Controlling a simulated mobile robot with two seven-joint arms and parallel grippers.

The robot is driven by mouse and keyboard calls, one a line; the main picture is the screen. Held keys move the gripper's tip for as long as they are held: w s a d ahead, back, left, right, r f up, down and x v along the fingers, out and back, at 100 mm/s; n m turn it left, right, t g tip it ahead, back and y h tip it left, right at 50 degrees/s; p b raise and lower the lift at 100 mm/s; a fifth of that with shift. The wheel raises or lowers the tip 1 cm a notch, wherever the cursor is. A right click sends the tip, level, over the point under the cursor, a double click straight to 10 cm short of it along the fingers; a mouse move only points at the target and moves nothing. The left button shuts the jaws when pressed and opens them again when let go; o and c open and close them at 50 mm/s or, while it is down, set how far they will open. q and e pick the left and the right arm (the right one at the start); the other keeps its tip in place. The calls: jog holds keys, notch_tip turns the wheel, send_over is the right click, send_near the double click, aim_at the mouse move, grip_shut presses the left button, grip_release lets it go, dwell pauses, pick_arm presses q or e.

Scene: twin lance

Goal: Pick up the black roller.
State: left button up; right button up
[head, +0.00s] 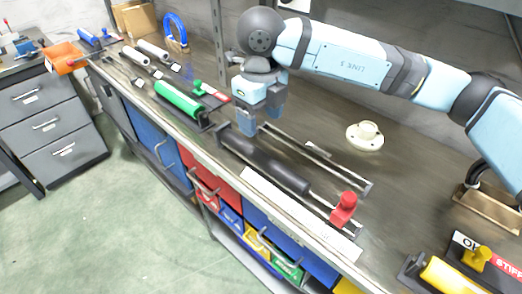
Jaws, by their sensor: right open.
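The black roller (262,160) lies on the workbench in the middle of the head view, along the front edge. A dark block stands at its far left end and a red knob (344,209) stands near its right end. My right gripper (259,117) points down just behind the roller's left part, and I see no contact with it. Its fingers are open with nothing visible between them. My left gripper is not in view.
A green roller (178,99) lies farther left, with white rollers beyond it. A yellow roller (450,277) lies at the lower right. A white flanged part (365,135) stands behind the black roller. Drawers line the bench front, and green floor is clear below.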

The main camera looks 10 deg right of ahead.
send_over(261, 154)
jog(key=f, duration=0.4)
jog(key=s+f, duration=0.1)
jog(key=f, duration=0.1)
jog(key=shift+w+d+f+b, duration=0.1)
jog(key=shift+w+f+b, duration=0.1)
jog(key=shift+f, duration=0.75)
jog(key=shift+w+a+f+b, duration=0.1)
jog(key=shift+w+f, duration=0.05)
jog(key=shift+f, duration=0.85)
jog(key=shift+w+d+f+b, duration=0.1)
jog(key=shift+w+f, duration=0.1)
jog(key=shift+f, duration=0.75)
jog(key=shift+r, duration=0.1)
grip_shut()
